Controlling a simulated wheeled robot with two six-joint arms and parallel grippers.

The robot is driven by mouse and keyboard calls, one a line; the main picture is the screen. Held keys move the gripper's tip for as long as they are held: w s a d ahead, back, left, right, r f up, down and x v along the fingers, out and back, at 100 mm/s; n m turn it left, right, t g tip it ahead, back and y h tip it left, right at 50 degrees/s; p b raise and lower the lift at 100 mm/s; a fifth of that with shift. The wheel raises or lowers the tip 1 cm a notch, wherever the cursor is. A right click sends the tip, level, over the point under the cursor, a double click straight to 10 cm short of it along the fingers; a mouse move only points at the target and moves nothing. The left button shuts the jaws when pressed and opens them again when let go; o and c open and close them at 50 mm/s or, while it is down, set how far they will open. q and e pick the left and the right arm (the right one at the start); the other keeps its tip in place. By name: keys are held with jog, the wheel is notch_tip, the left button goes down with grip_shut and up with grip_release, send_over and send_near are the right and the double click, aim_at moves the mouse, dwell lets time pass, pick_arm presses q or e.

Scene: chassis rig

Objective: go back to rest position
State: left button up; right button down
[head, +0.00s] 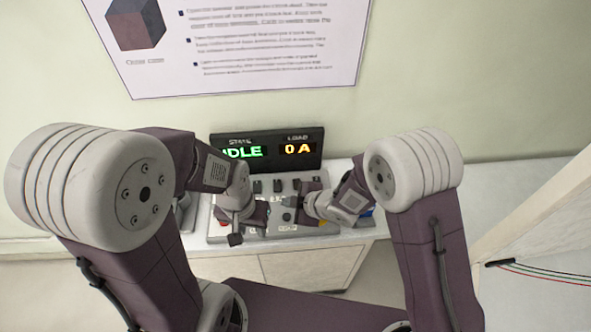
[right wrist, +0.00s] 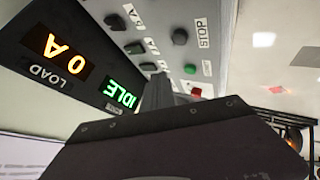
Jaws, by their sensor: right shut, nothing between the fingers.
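My left gripper (head: 236,238) hangs low over the front left part of the control panel. It is small and dark, and I cannot tell if its fingers are apart. My right gripper (head: 287,217) is over the middle of the panel, shut with nothing in it. In the right wrist view its fingers (right wrist: 158,92) are together and point towards the panel. I cannot tell if either gripper touches the panel. The grey control panel (head: 262,187) stands on the white counter, partly hidden behind my arms.
A black display (head: 270,140) behind the panel reads IDLE and 0 A. In the right wrist view the panel (right wrist: 160,18) carries several dark knobs, a green button (right wrist: 190,68) and a STOP label. The white counter (head: 490,172) is clear to the right. A poster hangs behind.

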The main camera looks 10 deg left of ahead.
jog(key=w+d+r+m+t+h, duration=0.2)
jog(key=w+d+r+m, duration=0.25)
jog(key=d, duration=0.45)
jog(key=w+d+r+m+t+h, duration=0.2)
jog(key=w+d+r+m, duration=0.15)
jog(key=d+r, duration=0.45)
jog(key=s+d+f+m+g+h, duration=0.2)
jog(key=s+d+f+m+h, duration=0.2)
jog(key=s+d+m, duration=0.6)
jog(key=s+d+f+m+g, duration=0.1)
jog(key=s+g, duration=0.4)
jog(key=s, duration=0.5)
notch_tip(320, 180, down, 3)
jog(key=shift+s+d+r+m+g, duration=0.2)
jog(key=shift+d+m+g, duration=0.15)
jog(key=shift+m, duration=0.55)
